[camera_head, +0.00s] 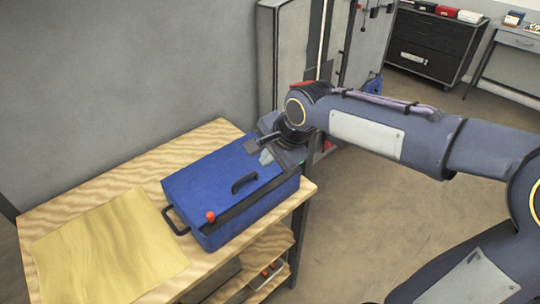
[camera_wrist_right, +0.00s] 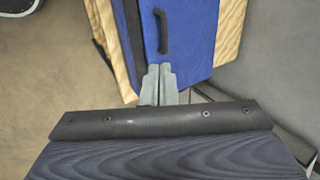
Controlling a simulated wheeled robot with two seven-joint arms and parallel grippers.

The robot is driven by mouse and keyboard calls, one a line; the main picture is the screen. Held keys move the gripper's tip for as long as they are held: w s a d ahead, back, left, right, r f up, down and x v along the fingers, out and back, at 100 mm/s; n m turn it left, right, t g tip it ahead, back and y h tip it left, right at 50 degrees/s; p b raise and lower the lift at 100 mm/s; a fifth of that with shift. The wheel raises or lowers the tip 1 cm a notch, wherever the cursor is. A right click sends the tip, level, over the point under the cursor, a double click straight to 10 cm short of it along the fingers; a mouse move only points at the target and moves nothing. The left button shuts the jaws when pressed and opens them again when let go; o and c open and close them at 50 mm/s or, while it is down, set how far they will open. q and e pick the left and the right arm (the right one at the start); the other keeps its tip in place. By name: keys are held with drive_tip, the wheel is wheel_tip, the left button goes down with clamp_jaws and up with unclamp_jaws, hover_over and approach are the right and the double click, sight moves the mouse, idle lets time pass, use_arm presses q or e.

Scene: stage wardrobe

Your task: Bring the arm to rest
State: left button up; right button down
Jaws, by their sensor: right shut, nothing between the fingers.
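My right arm (camera_head: 380,128) reaches in from the right in the head view. Its gripper (camera_head: 265,157) is over the far right end of a closed blue case (camera_head: 215,180). In the right wrist view the fingers (camera_wrist_right: 158,84) are together with nothing between them, pointing toward the blue case (camera_wrist_right: 185,50) and its dark handle (camera_wrist_right: 161,32). I cannot tell whether the fingertips touch the case. My left gripper is not in view.
The case lies on a wooden table (camera_head: 60,215) beside a yellowish sheet (camera_head: 110,250). A lower shelf (camera_head: 262,252) holds small items. A grey cabinet (camera_head: 285,60) stands behind the table. A dark drawer unit (camera_head: 430,45) and a desk (camera_head: 515,40) stand far right. Floor at right is clear.

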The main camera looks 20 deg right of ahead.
drive_tip(key=s+f+n, duration=0.3)
drive_tip(key=s+n, duration=0.3)
drive_tip(key=s, duration=0.4)
drive_tip(key=s+d+f+n+y, duration=0.1)
drive_tip(key=s+f+n, duration=0.2)
drive_tip(key=s+n, duration=0.3)
drive_tip(key=s, duration=0.5)
drive_tip(key=shift+s+d+f+y, duration=0.2)
drive_tip(key=shift+s+d+y, duration=0.05)
drive_tip(key=shift+y, duration=0.05)
